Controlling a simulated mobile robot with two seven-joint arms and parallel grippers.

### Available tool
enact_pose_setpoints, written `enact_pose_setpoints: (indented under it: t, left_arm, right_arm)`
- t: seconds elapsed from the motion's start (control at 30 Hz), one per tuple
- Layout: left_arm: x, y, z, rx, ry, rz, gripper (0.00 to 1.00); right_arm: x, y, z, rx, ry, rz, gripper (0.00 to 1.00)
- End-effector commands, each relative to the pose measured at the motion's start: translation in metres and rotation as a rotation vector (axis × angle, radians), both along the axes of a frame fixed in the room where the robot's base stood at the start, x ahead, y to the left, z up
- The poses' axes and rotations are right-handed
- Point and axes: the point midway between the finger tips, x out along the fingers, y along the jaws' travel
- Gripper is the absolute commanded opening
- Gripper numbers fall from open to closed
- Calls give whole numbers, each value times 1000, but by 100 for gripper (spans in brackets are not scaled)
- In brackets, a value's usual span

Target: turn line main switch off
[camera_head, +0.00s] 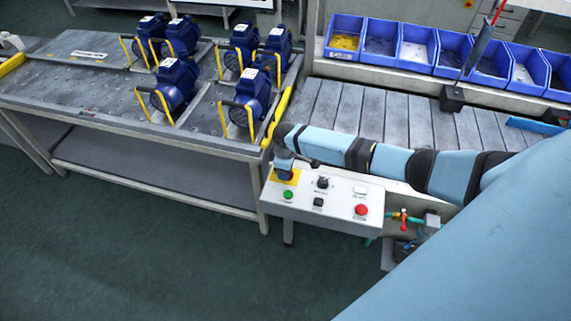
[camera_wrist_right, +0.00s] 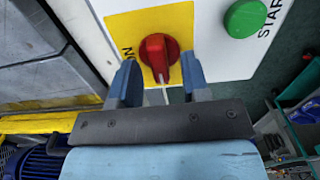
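The line main switch (camera_wrist_right: 157,58) is a red rotary knob on a yellow plate (camera_wrist_right: 125,25), seen in the right wrist view. Part of the word "ON" shows at the plate's left. My right gripper (camera_wrist_right: 160,78) is open, with one blue finger on each side of the knob's lower part and small gaps beside its handle. In the head view my right gripper (camera_head: 284,164) points down over the yellow plate (camera_head: 287,177) at the left end of the white control box (camera_head: 322,203). The red knob is hidden there. My left gripper is not in view.
On the box are a green start button (camera_head: 288,195), a black selector (camera_head: 323,182), a black button (camera_head: 318,202) and a red button (camera_head: 361,210). A table (camera_head: 60,95) with several blue pumps stands left. Blue bins (camera_head: 380,52) line the back beyond a roller conveyor (camera_head: 375,112).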

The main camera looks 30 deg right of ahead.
Motion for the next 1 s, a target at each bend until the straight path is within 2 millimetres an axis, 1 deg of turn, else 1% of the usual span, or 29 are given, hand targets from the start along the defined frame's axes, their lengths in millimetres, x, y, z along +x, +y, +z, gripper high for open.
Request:
enact_pose_setpoints:
  t: [0.2,0.27,0.33,0.47,0.7,0.8,0.9,1.0]
  left_arm:
    - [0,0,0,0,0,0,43]
    - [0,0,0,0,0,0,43]
    - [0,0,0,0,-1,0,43]
    - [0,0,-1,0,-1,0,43]
    - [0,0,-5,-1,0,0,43]
    - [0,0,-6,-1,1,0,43]
    - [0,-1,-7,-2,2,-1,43]
    - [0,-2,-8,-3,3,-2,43]
  right_arm:
    - [0,0,1,0,1,-1,43]
    - [0,0,4,0,0,-1,43]
    - [0,0,12,1,-1,0,43]
    - [0,0,36,1,-2,1,43]
    - [0,-1,92,-1,-2,0,43]
    - [0,0,111,0,-3,2,43]
    - [0,0,125,-1,-2,0,43]
    - [0,0,133,0,0,-1,43]
